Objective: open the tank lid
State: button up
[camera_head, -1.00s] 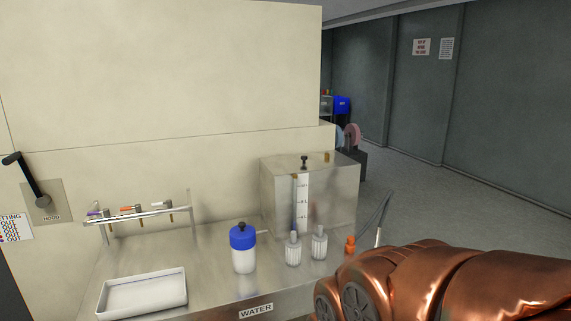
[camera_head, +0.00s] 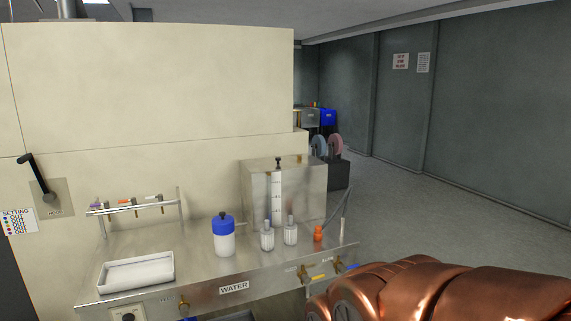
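The steel tank (camera_head: 306,197) stands at the back right of the metal bench, against the cream cabinet. A level scale (camera_head: 277,190) runs up its front. A black knob (camera_head: 278,161) stands up from its flat top, and the top looks closed. A small brass-coloured fitting is at the top's far right. My gripper is out of view; only a copper-coloured part of my arm shows at the lower right, in front of the bench and to the right of the tank.
A blue-capped white bottle (camera_head: 223,236), two ribbed white bottles (camera_head: 290,234) and an orange item (camera_head: 318,233) stand in front of the tank. A white tray (camera_head: 136,273) lies at the bench's left. Valves line the front edge. Clear floor (camera_head: 430,225) lies to the right.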

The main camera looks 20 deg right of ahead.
aim_at(272, 163)
jog(key=u, duration=0.15)
jog(key=k, duration=0.35)
jog(key=z, duration=1.1)
jog(key=i, duration=2.5)
jog(key=u, duration=1.35)
jog(key=i, duration=0.45)
jog(key=u, duration=0.45)
